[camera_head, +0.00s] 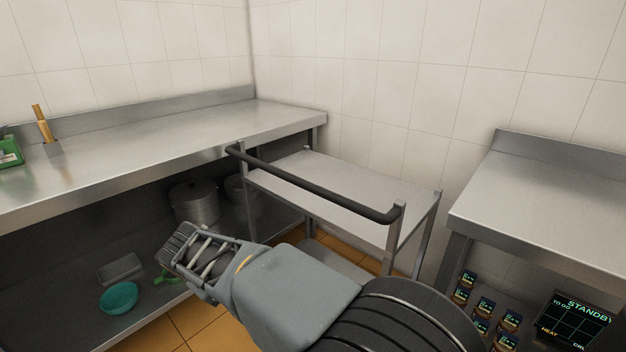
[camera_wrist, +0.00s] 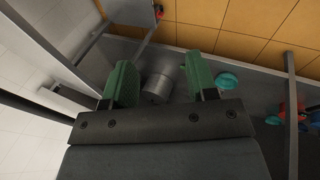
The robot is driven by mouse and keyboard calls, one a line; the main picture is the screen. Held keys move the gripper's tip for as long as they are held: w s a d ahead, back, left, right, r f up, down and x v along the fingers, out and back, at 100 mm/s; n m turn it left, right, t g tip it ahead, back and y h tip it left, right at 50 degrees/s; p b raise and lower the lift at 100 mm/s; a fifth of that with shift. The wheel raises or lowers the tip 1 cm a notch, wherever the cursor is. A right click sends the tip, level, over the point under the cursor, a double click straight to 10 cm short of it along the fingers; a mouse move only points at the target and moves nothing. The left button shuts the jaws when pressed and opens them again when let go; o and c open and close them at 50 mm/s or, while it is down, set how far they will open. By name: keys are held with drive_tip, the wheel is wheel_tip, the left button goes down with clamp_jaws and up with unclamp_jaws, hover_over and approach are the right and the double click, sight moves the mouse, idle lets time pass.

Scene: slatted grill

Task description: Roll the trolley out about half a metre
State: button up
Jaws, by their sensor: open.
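The steel trolley (camera_head: 325,182) stands in the corner between the left counter and the right counter. It has a flat top, a lower shelf and thin upright posts. Its dark push handle (camera_head: 310,182) runs across the side facing me and is fully in view. My gripper (camera_head: 183,247) is at the end of my arm, left of and below the handle in the head view, and looks apart from it. In the wrist view my gripper (camera_wrist: 160,65) shows two green fingers spread wide with nothing held. My forearm hides part of the trolley's lower part.
The left counter (camera_head: 130,150) has a lower shelf with a steel pot (camera_head: 195,203) and a teal bowl (camera_head: 118,298). The right counter (camera_head: 560,205) stands close to the trolley's right. A display (camera_head: 575,322) is under it. Orange floor tiles (camera_head: 205,318) show in front.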

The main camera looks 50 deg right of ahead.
drive_tip(key=w+d+r+g+h, duration=0.1)
drive_tip(key=w+d+r+h, duration=0.3)
drive_tip(key=d, duration=0.5)
drive_tip(key=m+g+h, duration=0.1)
drive_tip(key=g+h, duration=0.1)
drive_tip(key=h, duration=0.5)
approach(290, 180)
drive_tip(key=b+x, duration=0.1)
drive_tip(key=x, duration=1)
drive_tip(key=shift+d+f+b, duration=0.1)
drive_tip(key=shift+d+b, duration=0.1)
drive_tip(key=shift+b, duration=0.2)
drive_tip(key=shift+x, duration=0.8)
clamp_jaws()
